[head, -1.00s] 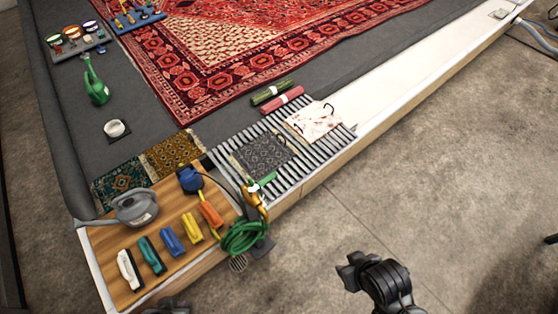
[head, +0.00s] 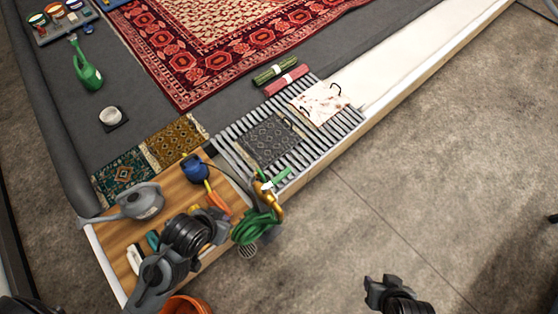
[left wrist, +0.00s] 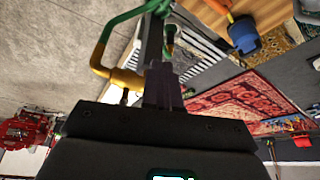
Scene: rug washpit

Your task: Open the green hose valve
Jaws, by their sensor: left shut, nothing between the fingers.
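The brass tap (head: 262,193) stands at the front edge, between the wooden board and the slatted rack. Its green valve handle (head: 278,180) sticks out to the upper right, and a coiled green hose (head: 258,228) hangs below. My left gripper (head: 224,222) is over the board's right end, just left of the hose, shut and empty. In the left wrist view its closed fingers (left wrist: 157,45) point up the picture, with the brass pipe (left wrist: 118,76) and green hose (left wrist: 122,18) to their left. My right gripper (head: 374,288) is low over the floor, away from the tap; its jaws are unclear.
An orange bucket (head: 186,305) stands below. The concrete floor (head: 400,190) to the right is open.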

